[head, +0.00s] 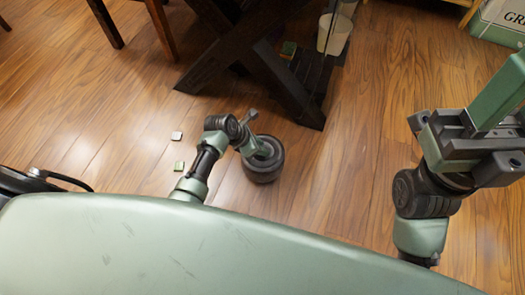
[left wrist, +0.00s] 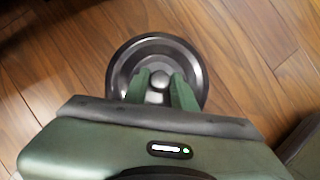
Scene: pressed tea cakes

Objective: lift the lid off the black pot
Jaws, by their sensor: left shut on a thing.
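The black pot (head: 264,170) is round and dark and stands upright on the wooden floor near the middle of the head view. Its lid (left wrist: 118,72) shows from above in the left wrist view as a dark round shape with a shiny rim and a small knob (left wrist: 160,80). My left gripper (left wrist: 159,84) is shut on the lid's knob, one green finger on each side. In the head view the left gripper (head: 262,151) is over the pot's top and partly covers it. I cannot tell whether the lid touches the pot.
Dark crossed table legs (head: 283,85) and a cream bin (head: 334,35) stand beyond. Clear floor lies right of the pot.

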